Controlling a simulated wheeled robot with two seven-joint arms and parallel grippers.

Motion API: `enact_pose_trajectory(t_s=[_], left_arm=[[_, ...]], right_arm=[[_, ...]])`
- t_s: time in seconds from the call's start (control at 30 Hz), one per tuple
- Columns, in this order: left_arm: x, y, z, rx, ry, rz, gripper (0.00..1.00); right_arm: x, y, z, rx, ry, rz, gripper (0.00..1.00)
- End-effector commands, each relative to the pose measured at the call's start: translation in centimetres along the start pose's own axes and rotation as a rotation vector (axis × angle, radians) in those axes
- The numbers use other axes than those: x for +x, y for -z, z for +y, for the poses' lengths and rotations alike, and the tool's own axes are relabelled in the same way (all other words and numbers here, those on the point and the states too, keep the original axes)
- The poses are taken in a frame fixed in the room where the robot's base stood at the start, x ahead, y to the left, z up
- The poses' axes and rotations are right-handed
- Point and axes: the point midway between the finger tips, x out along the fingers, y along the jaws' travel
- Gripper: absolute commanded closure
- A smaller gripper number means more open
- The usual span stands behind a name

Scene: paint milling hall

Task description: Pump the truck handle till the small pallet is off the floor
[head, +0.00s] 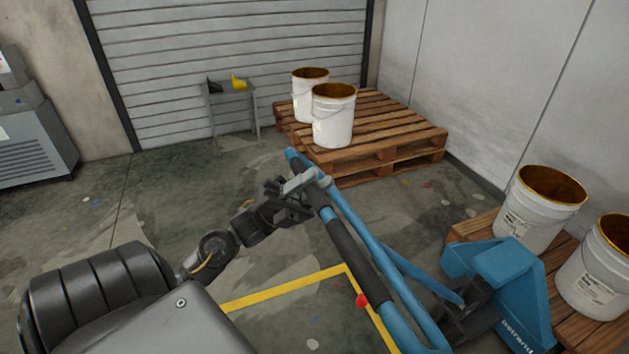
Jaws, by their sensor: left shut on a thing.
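The blue pallet truck (510,275) stands at the lower right. Its long handle, a blue loop with a black grip section (352,248), leans out toward the upper left. My right gripper is not in view.
A small grey table (232,95) holds a yellow and a black item. A grey machine (35,145) is at the left. Yellow floor lines (285,288) cross open floor.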

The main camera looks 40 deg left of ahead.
Motion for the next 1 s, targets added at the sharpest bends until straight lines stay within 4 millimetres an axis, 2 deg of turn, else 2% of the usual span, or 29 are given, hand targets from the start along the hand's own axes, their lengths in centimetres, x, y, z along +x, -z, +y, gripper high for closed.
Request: enact_pose_trajectory(t_s=[0.03,0.2,0.23,0.4,0.63,0.73,0.87,1.0], left_arm=[[0.3,0.2,-0.6,0.006,0.015,0.011,1.00],[0.4,0.1,-0.8,0.010,0.019,0.012,1.00],[0.4,0.1,-0.8,0.011,0.020,0.013,0.72],[0.5,0.1,-0.6,0.009,0.019,0.012,0.53],[0.5,0.0,-0.4,0.006,0.016,0.011,0.53],[-0.1,0.0,-0.3,0.006,0.015,0.010,0.53],[-2.1,0.1,-0.1,0.005,0.012,0.008,0.53],[-5.1,0.0,-0.1,0.006,0.012,0.007,0.53]], right_arm=[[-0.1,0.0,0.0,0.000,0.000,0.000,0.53],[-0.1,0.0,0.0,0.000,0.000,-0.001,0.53],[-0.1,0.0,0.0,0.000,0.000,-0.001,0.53],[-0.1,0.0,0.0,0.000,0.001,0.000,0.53],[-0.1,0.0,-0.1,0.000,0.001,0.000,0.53],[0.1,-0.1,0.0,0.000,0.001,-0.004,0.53],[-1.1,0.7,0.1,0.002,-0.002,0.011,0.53],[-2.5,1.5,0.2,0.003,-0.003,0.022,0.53]])
